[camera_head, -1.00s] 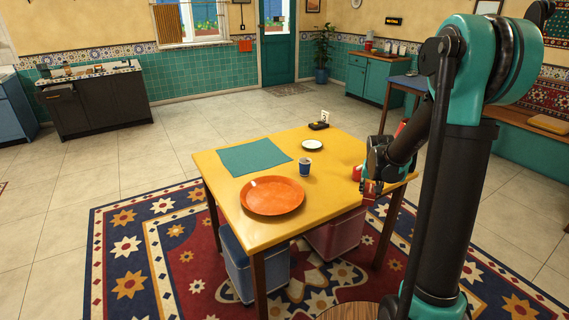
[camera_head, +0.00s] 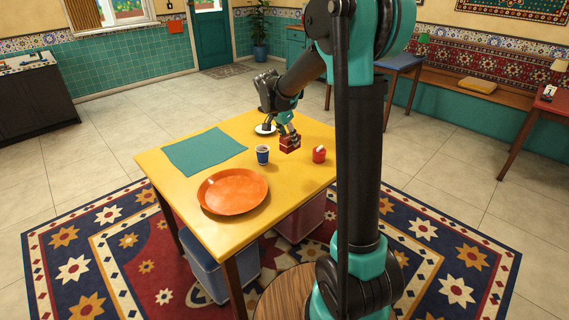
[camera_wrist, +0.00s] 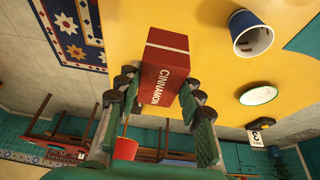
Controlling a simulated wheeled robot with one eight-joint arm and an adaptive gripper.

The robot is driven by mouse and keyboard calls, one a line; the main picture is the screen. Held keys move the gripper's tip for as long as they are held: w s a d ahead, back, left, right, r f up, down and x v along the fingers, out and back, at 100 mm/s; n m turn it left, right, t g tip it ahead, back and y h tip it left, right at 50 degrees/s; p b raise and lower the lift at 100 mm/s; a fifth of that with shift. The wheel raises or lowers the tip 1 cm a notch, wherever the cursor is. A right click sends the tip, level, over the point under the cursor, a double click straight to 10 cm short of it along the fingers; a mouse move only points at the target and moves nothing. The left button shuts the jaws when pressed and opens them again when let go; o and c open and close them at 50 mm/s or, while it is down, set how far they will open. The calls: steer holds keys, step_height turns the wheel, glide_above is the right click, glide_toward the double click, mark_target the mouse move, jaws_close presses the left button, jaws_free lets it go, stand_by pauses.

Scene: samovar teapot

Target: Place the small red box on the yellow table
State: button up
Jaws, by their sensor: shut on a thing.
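The small red box (camera_head: 290,143) is held in my gripper (camera_head: 289,137) over the right part of the yellow table (camera_head: 275,190).
A red container with a white top (camera_head: 319,155) stands just right of the box. A blue cup (camera_head: 263,155) is to the left, a white saucer (camera_head: 265,130) behind. An orange plate (camera_head: 232,192) and teal mat (camera_head: 205,152) cover the left part. The front right tabletop is clear.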

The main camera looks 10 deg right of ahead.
step_height(320, 180, down, 12)
steer(key=shift+d+f, duration=0.1)
steer(key=shift+f, duration=0.1)
steer(key=shift+f, duration=0.1)
stand_by(0.3)
steer(key=o, duration=1.2)
steer(key=shift+c, duration=0.2)
